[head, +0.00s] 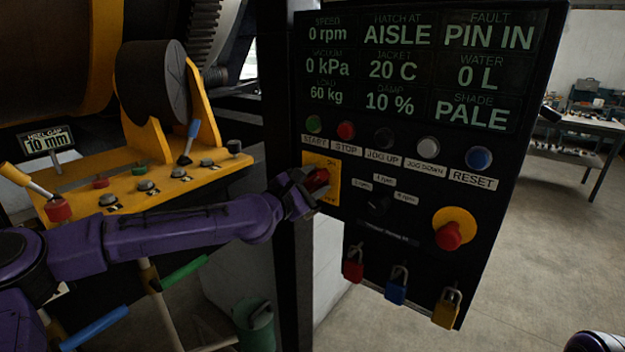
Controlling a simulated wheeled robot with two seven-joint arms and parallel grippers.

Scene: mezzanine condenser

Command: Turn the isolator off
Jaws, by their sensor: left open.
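The isolator is a red rotary handle (318,180) on a yellow plate (331,188) at the left edge of the black control panel (420,150). My left gripper (308,188) is at the handle, its open fingers close around or beside it. The fingers partly hide the handle and the plate's labels, so I cannot tell the handle's exact angle or whether they touch. The purple left arm reaches in from the left. My right gripper is not in view.
Several buttons and a red emergency stop (448,236) on a yellow disc share the panel. Red, blue and yellow padlocks (396,288) hang below. A yellow console (150,185) with levers stands left. Open floor (540,260) lies right, with a workbench (590,125) behind.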

